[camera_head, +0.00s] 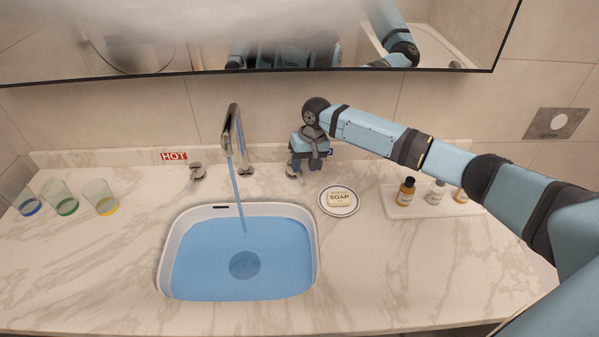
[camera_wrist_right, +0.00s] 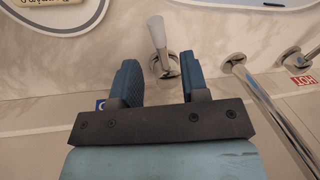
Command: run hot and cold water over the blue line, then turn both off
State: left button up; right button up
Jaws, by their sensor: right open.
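The white basin (camera_head: 268,208) holds blue water (camera_head: 200,260) over most of its inside. I cannot make out a separate blue line. A stream (camera_head: 239,200) runs from the chrome spout (camera_head: 235,125) into the basin. The hot tap handle (camera_head: 196,173) stands left of the spout by the red HOT label (camera_head: 174,156). My right gripper (camera_head: 308,165) is open at the other tap handle (camera_head: 292,173), right of the spout. In the right wrist view this handle (camera_wrist_right: 163,62) shows between the spread fingers (camera_wrist_right: 162,72); contact is unclear. My left gripper is out of view.
A soap dish (camera_head: 339,201) stands right of the basin, and a tray (camera_head: 405,212) with small bottles lies further right. Several glasses (camera_head: 98,195) stand at the left. A mirror (camera_head: 150,40) hangs above. The front right counter is clear.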

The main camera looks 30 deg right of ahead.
aim_at(301, 177)
jog(key=f, duration=0.4)
jog(key=shift+w+a+f, duration=0.15)
jog(key=shift+a, duration=0.25)
grip_shut()
